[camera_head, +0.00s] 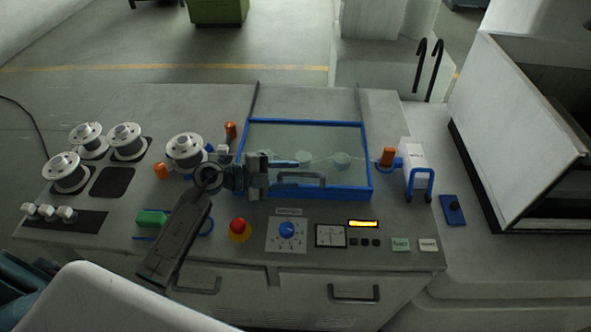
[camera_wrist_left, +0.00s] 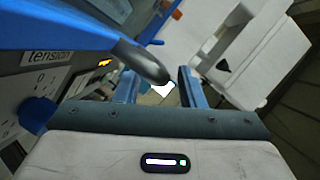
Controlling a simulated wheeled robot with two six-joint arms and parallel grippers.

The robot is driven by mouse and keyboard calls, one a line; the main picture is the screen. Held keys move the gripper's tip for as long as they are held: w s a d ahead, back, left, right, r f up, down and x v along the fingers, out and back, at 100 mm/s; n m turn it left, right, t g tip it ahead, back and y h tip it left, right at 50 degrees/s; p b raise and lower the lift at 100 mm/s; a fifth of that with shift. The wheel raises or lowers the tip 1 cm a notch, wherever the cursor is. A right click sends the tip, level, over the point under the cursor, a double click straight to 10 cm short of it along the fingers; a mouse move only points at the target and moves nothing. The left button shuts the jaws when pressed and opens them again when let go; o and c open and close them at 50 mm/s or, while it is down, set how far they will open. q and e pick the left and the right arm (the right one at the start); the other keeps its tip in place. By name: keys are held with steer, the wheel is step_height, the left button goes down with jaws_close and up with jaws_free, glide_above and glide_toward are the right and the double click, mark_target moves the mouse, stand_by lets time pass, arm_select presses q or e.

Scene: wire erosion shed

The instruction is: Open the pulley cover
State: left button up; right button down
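The pulley cover is a clear panel in a blue frame (camera_head: 310,122) on the grey machine top, and it lies closed. Pale pulleys show through it. A grey bar handle (camera_head: 300,175) sits near its front edge. My left gripper (camera_head: 262,178) is at the left end of the handle, over the cover's front left part. In the left wrist view, its two fingers (camera_wrist_left: 160,88) stand apart, and the dark handle (camera_wrist_left: 140,58) reaches into the space between them. Contact cannot be told. The blue frame (camera_wrist_left: 50,22) fills the upper left there. My right gripper is not in view.
White spools (camera_head: 125,140) stand on the left. A red button (camera_head: 239,226), a blue dial (camera_head: 287,229) and a lit display (camera_head: 363,223) lie along the front panel. An orange knob (camera_head: 387,157) and a white block (camera_head: 413,160) stand right of the cover. A large open box (camera_head: 520,120) stands far right.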

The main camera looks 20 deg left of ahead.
arm_select(q)
steer(key=shift+x, duration=1.1)
steer(key=shift+c, duration=0.5)
